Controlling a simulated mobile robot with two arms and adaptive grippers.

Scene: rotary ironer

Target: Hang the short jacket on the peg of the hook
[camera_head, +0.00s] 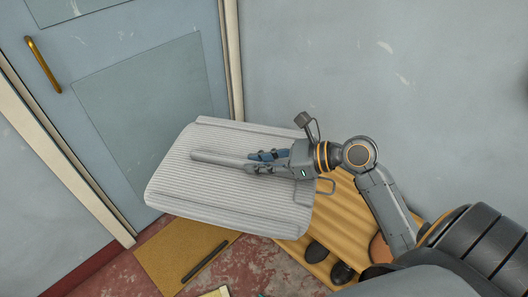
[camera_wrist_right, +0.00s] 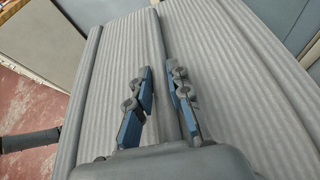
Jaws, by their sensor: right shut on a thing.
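The short jacket (camera_head: 235,140) appears as a light grey, ribbed, stiff panel with a raised ridge down its middle. It is held up in front of the door and the wall corner. My right gripper (camera_head: 257,162) is shut on this ridge near the jacket's right part. In the right wrist view the blue-padded fingers of the right gripper (camera_wrist_right: 160,100) stand on either side of the ridge, and the ribbed jacket (camera_wrist_right: 110,80) spreads out both ways. A thin grey loop (camera_head: 326,187) sticks out at the jacket's right edge. I cannot make out the hook or its peg. My left gripper is not in view.
A blue-grey door (camera_head: 130,90) with a brass handle (camera_head: 43,65) is at the left. A bare pale wall (camera_head: 400,70) fills the right. Below are a slatted wooden bench (camera_head: 345,215), dark shoes (camera_head: 342,272) and a brown mat (camera_head: 165,262) with a dark bar (camera_head: 204,262).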

